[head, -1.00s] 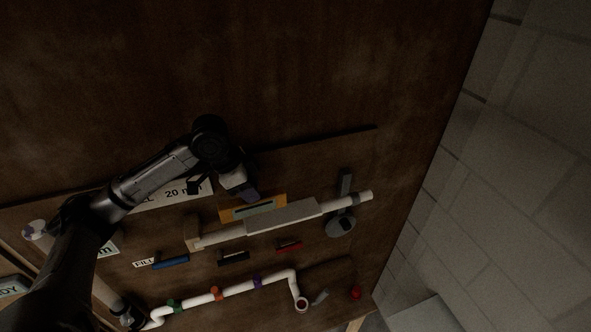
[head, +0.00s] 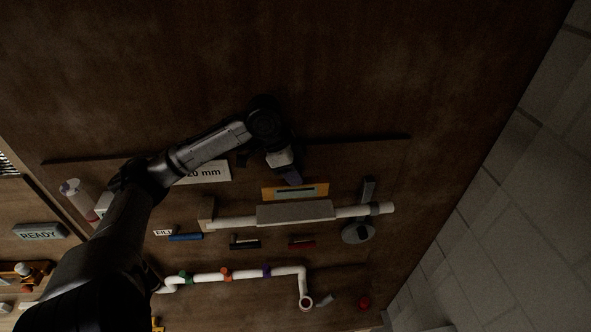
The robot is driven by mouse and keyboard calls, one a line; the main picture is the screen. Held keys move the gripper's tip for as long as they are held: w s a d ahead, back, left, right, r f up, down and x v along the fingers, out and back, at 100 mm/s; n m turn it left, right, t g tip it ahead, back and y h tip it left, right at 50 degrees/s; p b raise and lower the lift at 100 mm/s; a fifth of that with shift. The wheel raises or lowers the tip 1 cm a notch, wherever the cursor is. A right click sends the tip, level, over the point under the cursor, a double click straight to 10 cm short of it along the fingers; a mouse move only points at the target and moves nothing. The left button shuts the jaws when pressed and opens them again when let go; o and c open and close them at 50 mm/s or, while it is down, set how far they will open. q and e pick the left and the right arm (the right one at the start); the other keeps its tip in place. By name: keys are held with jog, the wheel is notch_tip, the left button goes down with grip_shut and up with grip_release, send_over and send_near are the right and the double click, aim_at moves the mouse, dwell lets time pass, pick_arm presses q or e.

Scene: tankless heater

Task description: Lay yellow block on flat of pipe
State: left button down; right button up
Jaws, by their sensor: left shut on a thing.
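The yellow block (head: 315,191), a flat orange-yellow bar with a pale strip along its face, is just above the pipe's flat in the picture. My left gripper (head: 290,178) comes down from above and is shut on it; the fingertips are dark and small. The white pipe (head: 235,222) runs nearly level, with a grey flat section (head: 296,212) in its middle. The block lines up roughly with this flat lengthwise. A narrow dark strip shows between them, and I cannot tell their depth gap. My right gripper is not in view.
A grey valve-like part (head: 358,234) stands at the pipe's right end. Below are blue (head: 185,237), black (head: 245,244) and red (head: 302,244) markers. A lower white pipe (head: 210,277) carries coloured rings. A READY sign (head: 40,231) is at left.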

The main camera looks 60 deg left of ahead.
aim_at(295, 191)
pick_arm(q)
notch_tip(295, 191, down, 2)
jog(key=shift+f+b, duration=0.25)
jog(key=shift+b, duration=0.45)
jog(key=shift+f+b, duration=0.35)
jog(key=shift+f, duration=1.35)
jog(key=shift+f, duration=0.25)
jog(key=shift+f, duration=0.25)
jog(key=c, duration=0.7)
grip_release()
jog(key=b+v, duration=0.3)
jog(key=v, duration=1)
jog(key=shift+s+r+b, duration=0.1)
jog(key=shift+r+b, duration=0.2)
jog(key=shift+r, duration=0.05)
